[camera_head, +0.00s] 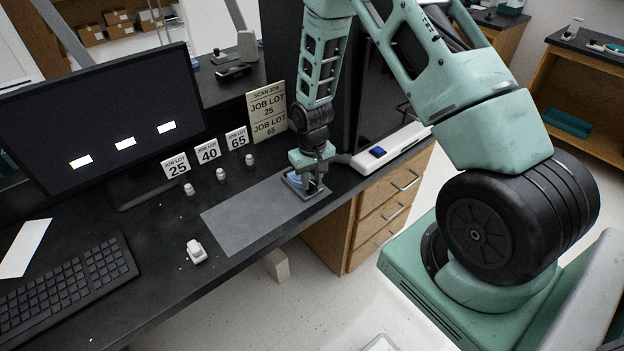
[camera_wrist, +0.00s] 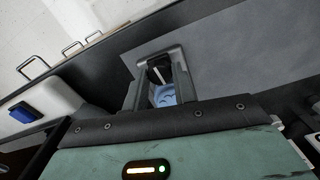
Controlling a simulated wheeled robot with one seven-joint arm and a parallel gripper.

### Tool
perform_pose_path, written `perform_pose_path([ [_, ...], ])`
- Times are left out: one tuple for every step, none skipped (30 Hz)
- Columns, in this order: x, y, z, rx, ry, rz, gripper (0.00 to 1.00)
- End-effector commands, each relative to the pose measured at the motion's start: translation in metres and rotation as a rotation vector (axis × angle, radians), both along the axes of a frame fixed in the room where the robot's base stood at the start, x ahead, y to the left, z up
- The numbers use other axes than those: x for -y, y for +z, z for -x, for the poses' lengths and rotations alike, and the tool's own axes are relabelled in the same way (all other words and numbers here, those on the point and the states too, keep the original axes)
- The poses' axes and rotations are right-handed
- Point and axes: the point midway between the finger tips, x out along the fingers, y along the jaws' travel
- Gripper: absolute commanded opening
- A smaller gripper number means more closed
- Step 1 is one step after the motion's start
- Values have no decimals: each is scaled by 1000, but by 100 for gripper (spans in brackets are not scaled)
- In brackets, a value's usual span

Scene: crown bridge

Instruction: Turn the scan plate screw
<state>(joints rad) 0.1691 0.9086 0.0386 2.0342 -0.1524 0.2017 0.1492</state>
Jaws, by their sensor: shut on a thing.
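The scan plate is a small dark grey square frame (camera_head: 302,197) with a pale blue disc (camera_head: 293,178), at the right end of the grey mat (camera_head: 245,220). My gripper (camera_head: 314,186) points down over the plate and hides part of it. In the wrist view my gripper's fingers (camera_wrist: 162,75) close on the scan plate screw (camera_wrist: 160,69), a black knob with a white line. The pale blue disc (camera_wrist: 164,95) shows between the fingers. The screw is hidden by my gripper in the head view.
Small white bottles stand by cards 25, 40 and 65 (camera_head: 236,138). A scan job sign (camera_head: 267,112) stands behind the mat. A white device with a blue button (camera_head: 378,152) is on the right. The mat's middle is clear.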

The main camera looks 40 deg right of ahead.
Motion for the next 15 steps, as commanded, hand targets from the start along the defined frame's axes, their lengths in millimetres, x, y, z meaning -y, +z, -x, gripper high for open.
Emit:
perform_pose_path([
  [0, 0, 0, 0, 42, 0, 4],
  [0, 0, 0, 0, 68, 0, 4],
  [0, 0, 0, 0, 102, 0, 4],
  [0, 0, 0, 0, 126, 0, 4],
  [0, 0, 0, 0, 150, -1, 4],
  [0, 0, 0, 0, 180, -1, 4],
  [0, 0, 0, 0, 203, -1, 4],
  [0, 0, 0, 0, 223, -1, 4],
  [0, 0, 0, 0, 250, -1, 4],
  [0, 0, 0, 1, 268, 0, 4],
  [0, 0, 0, 1, 287, 0, 4],
  [0, 0, 0, 1, 308, 0, 4],
  [0, 0, 0, 1, 323, 0, 4],
  [0, 0, 0, 1, 338, 0, 4],
  [0, 0, 0, 1, 355, 0, 4],
])
